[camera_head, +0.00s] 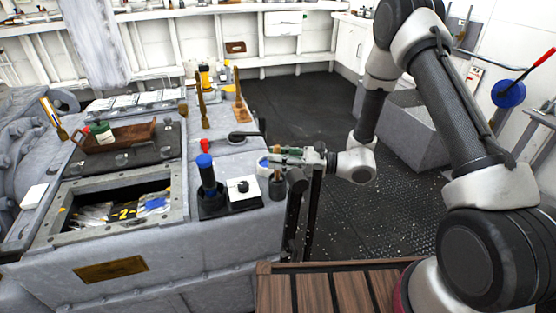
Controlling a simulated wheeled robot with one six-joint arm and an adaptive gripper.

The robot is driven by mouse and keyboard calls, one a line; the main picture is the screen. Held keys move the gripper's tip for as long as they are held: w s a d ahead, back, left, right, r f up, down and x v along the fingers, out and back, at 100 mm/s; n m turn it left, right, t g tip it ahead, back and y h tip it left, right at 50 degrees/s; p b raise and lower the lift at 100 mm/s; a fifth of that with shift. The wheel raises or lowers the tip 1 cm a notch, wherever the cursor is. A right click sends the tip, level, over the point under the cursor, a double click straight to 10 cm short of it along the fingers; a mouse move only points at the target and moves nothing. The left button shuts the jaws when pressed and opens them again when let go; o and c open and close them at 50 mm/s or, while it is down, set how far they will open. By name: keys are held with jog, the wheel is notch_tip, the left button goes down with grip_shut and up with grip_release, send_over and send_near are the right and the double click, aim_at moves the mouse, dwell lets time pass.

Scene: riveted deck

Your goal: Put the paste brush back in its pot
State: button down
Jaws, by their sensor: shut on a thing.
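My gripper (274,158) is at the right edge of the grey deck console, its fingers pointing left. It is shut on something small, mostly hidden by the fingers. Just below the fingers is a small dark upright piece with a brownish top (277,188). I cannot tell whether it is the paste brush's lower end, its pot, or both together. A white and blue round item (263,165) is close beside the fingertips. Other brush-like tools with brown handles stand farther back, one at the middle (201,107) and one at the right (239,98).
A red-topped item (205,147) and black lever (243,136) are behind. An open hatch (110,215) is at left. Dark floor (300,105) is clear.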

jog(key=shift+f, duration=0.2)
jog(key=c, duration=1.8)
grip_release()
jog(key=shift+f, duration=0.1)
jog(key=o, duration=0.5)
jog(key=shift+d+r, duration=0.15)
jog(key=shift+r, duration=0.05)
jog(key=d, duration=0.3)
jog(key=s+d, duration=0.1)
jog(key=d, duration=0.3)
jog(key=s+d, duration=0.1)
jog(key=d, duration=0.3)
jog(key=shift+s+d, duration=0.15)
jog(key=shift+d, duration=0.1)
